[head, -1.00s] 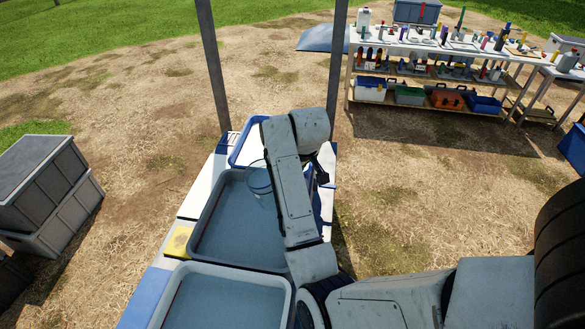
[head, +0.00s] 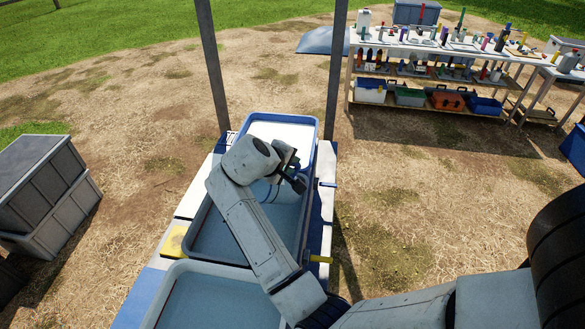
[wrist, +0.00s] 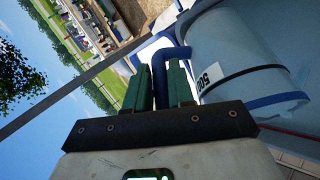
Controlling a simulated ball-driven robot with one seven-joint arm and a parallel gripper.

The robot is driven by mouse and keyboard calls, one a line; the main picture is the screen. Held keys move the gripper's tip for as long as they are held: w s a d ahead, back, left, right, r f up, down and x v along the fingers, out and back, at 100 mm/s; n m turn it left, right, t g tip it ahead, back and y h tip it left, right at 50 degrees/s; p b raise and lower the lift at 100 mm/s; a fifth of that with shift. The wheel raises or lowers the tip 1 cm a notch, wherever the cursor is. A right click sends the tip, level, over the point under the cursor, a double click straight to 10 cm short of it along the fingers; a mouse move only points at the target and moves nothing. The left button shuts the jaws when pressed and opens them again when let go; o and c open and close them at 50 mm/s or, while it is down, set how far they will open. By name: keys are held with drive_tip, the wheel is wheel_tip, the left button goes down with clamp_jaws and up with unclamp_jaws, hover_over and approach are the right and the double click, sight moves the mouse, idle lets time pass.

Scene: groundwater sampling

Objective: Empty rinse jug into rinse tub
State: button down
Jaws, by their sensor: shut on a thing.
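The rinse jug is a clear cylinder with blue trim, a blue handle and a white number label; it fills the right of the wrist view (wrist: 235,55). My gripper (wrist: 162,80) is shut on its blue handle with green fingers. In the head view the jug (head: 264,190) is partly hidden by my arm and shows over the far end of the middle tub (head: 205,238), which has a bluish inside. My gripper (head: 291,181) is at the jug's right there. The jug's exact tilt and contents cannot be told. Which tub is the rinse tub is not marked.
A blue-rimmed tub (head: 316,142) is behind the middle one, and another tub (head: 170,275) is nearer. Posts stand behind. Grey crates (head: 42,180) are at left, a laden table (head: 450,45) at back right.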

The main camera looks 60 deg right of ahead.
drive_tip(key=shift+w+a+r+n+g+h+b, duration=0.15)
drive_tip(key=shift+w+a+r+g+h+b, duration=0.15)
drive_tip(key=shift+a+h+b, duration=0.45)
drive_tip(key=shift+w+a+r+n+g+h+b, duration=0.2)
drive_tip(key=shift+w+a+r+h+b, duration=0.25)
drive_tip(key=shift+b, duration=0.45)
drive_tip(key=shift+w+a+r+g+h+b, duration=0.2)
drive_tip(key=shift+a+r+g+h+b, duration=0.25)
drive_tip(key=shift+r+h, duration=0.3)
drive_tip(key=w+a+r+n+h+b, duration=0.1)
drive_tip(key=w+a+r+n+h, duration=0.1)
drive_tip(key=a+h, duration=0.4)
drive_tip(key=shift+w+a+r+g+b, duration=0.25)
drive_tip(key=shift+w+r+g+b, duration=0.2)
drive_tip(key=shift+w+r, duration=0.3)
drive_tip(key=shift+w+f+n, duration=0.1)
drive_tip(key=shift+n, duration=0.15)
